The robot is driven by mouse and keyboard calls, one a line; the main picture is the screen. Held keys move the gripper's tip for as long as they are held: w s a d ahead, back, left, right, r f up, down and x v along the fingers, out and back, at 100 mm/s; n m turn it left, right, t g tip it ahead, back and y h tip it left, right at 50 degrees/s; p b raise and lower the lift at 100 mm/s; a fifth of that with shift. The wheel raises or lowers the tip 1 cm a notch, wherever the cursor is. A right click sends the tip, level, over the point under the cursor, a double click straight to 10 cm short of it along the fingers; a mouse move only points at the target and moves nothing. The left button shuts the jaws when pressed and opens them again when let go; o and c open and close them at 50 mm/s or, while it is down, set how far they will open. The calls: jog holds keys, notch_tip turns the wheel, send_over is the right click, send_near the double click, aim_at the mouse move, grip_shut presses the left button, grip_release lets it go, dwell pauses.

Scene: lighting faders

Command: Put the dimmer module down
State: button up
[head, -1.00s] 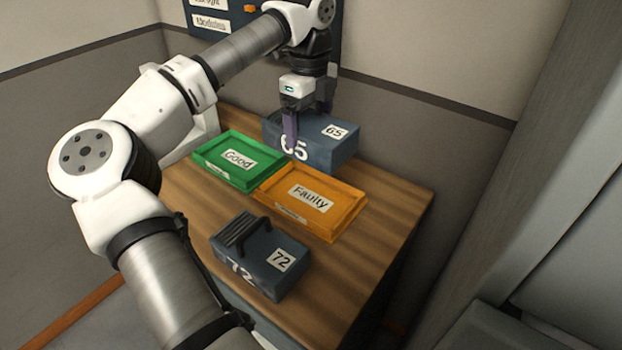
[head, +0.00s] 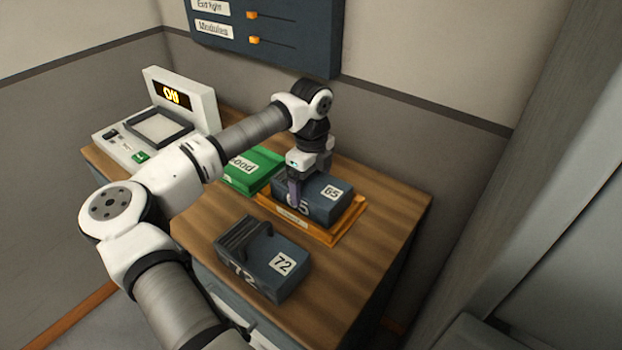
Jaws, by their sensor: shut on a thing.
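The dimmer module marked 65 (head: 322,208) is a dark blue-grey box with white number labels. It sits at the orange tray (head: 346,231), over its middle and inside its rim as far as I can see; whether it rests on the tray floor I cannot tell. My gripper (head: 296,192) is shut on module 65 at its left end, pointing down from above.
A second module marked 72 (head: 285,245), with a dark ribbed handle, stands on the wooden table (head: 385,235) in front of the trays. A white device with a lit display (head: 175,97) is at the back left. A wall panel with orange sliders (head: 270,30) hangs behind.

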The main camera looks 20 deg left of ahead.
jog(key=shift+f, duration=0.15)
jog(key=o, duration=1.4)
notch_tip(320, 180, up, 12)
jog(key=shift+r+b, duration=0.15)
jog(key=shift+b, duration=0.85)
